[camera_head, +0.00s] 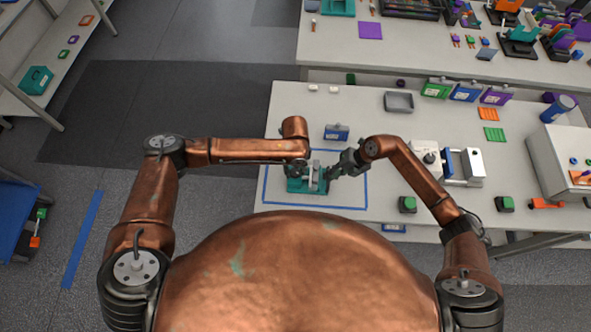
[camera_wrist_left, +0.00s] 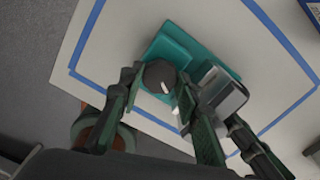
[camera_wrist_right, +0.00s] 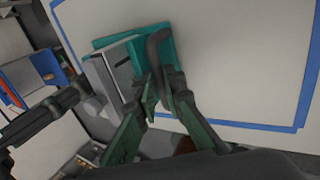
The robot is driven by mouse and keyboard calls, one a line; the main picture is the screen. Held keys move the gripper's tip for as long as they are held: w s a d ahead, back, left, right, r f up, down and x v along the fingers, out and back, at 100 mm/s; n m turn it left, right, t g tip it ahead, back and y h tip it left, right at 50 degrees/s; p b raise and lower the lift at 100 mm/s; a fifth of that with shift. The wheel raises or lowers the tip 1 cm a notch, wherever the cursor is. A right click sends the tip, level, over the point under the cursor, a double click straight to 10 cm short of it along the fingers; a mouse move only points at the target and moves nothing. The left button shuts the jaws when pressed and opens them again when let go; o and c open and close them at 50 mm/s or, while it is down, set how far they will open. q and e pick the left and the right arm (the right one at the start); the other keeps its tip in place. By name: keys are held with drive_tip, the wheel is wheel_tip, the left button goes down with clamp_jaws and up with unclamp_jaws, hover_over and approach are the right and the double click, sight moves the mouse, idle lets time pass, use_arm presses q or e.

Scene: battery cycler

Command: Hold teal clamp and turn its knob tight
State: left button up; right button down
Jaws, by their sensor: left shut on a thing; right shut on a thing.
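The teal clamp (camera_head: 308,186) sits on the table inside the blue tape outline, with a grey block (camera_head: 314,172) standing on it. In the left wrist view, my left gripper (camera_wrist_left: 157,82) is shut on the dark round knob (camera_wrist_left: 161,75), which has a white mark on top. In the right wrist view, my right gripper (camera_wrist_right: 160,88) is shut on the dark bent handle (camera_wrist_right: 156,48) of the clamp, at the opposite end from the knob. The fingers hide the lower parts of the knob and handle.
Blue tape (camera_head: 366,190) frames the work spot on the white table (camera_head: 300,102). A blue box (camera_head: 336,132) stands just behind it, and a grey tray (camera_head: 399,102) farther back. A white device (camera_head: 470,165) stands right of my right arm. The tape area's right side is clear.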

sight(295, 172)
use_arm(q)
drive_tip(key=shift+m, duration=0.4)
idle(1.4)
drive_tip(key=o, duration=0.9)
drive_tip(key=shift+r, duration=0.1)
drive_tip(key=shift+r, duration=5.9)
use_arm(e)
drive_tip(key=c, duration=1.9)
unclamp_jaws()
drive_tip(key=shift+c, duration=0.2)
